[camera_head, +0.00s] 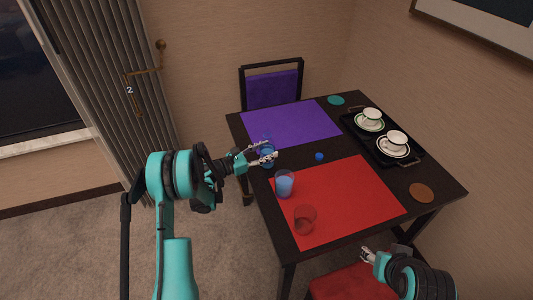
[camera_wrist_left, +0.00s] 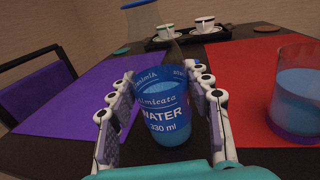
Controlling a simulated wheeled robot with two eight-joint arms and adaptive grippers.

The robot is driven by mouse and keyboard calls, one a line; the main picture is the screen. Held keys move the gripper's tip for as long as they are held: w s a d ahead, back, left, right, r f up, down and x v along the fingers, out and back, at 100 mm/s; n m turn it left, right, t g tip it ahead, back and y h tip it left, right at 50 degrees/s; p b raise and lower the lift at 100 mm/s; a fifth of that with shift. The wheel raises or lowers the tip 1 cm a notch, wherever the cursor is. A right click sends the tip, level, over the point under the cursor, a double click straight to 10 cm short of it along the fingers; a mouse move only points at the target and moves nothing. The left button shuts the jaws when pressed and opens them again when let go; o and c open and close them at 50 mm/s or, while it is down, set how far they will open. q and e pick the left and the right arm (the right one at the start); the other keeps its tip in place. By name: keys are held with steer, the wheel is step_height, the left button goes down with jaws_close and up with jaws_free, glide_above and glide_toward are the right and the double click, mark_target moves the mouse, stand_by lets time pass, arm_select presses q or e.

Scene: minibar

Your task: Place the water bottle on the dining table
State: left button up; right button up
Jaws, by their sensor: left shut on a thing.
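The water bottle (camera_wrist_left: 165,118), with a blue label reading "WATER 330 ml", sits between the two fingers of my left gripper (camera_wrist_left: 162,112). In the head view my left gripper (camera_head: 264,155) is shut on it at the table's left edge, near the corner of the purple mat. The bottle looks roughly upright. The dining table (camera_head: 353,143) is dark wood. My right gripper (camera_head: 368,255) is low near the front edge; its opening is unclear.
A glass of blue liquid (camera_head: 285,186) and a reddish glass (camera_head: 304,222) stand on the red mat (camera_head: 350,200). A small blue round thing (camera_head: 319,156) lies between the mats. A black tray (camera_head: 370,148) holds two cups on saucers. The purple mat (camera_head: 290,122) looks mostly clear.

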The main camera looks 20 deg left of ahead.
arm_select(q)
steer(key=shift+r, duration=0.15)
steer(key=o, duration=1.5)
steer(key=shift+c, duration=0.2)
